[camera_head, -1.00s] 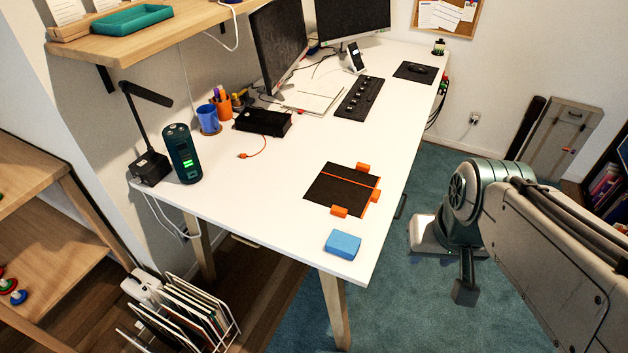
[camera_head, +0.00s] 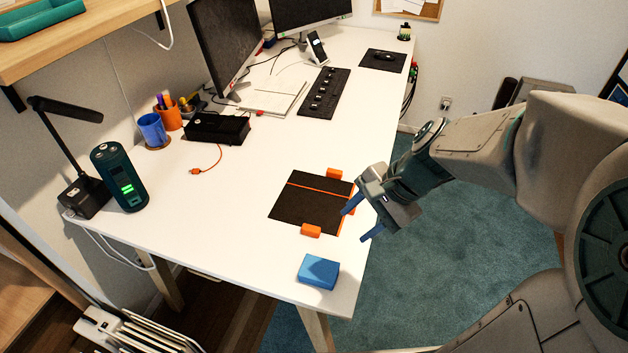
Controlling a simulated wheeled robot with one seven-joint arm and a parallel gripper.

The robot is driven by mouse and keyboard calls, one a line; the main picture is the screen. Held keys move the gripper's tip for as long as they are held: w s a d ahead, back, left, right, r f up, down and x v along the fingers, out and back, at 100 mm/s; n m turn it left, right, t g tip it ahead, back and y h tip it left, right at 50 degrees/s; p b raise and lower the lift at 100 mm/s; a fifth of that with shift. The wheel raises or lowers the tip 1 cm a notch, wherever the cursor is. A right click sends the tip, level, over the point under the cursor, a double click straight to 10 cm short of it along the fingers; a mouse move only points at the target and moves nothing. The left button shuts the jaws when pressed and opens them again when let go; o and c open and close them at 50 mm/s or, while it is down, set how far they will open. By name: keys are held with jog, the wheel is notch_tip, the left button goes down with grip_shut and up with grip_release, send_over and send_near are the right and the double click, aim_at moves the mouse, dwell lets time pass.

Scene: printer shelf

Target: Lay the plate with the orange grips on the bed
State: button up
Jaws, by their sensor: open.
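The plate with the orange grips (camera_head: 308,202) is a dark, thin square lying flat on the white desk near its right edge. It has an orange line across it and orange grips on its far, near and right sides. My gripper (camera_head: 358,226) has blue fingertips spread apart and empty. In the picture the fingertips are at the plate's right edge, by the orange strip; I cannot tell whether they touch it. No printer bed shows in this view.
A blue block (camera_head: 319,271) lies on the desk (camera_head: 225,235) near the front corner. A dark green cylinder (camera_head: 119,177) and a lamp (camera_head: 82,196) stand at the left. A black box (camera_head: 217,128), keyboard (camera_head: 324,92) and monitors are farther back.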

jog(key=w+f+m+t+y+b, duration=0.2)
jog(key=w+f+m+y+b, duration=0.15)
jog(key=w+f+m, duration=0.7)
jog(key=b, duration=0.2)
send_near(310, 228)
jog(key=a+f, duration=0.1)
jog(key=w+a+f+m, duration=0.1)
jog(key=a, duration=0.1)
jog(key=shift+w+f+h, duration=0.1)
jog(key=shift+f+h, duration=0.05)
jog(key=shift+h, duration=0.1)
jog(key=x, duration=0.5)
jog(key=shift+f+b, duration=0.15)
jog(key=shift+b, duration=0.2)
grip_shut()
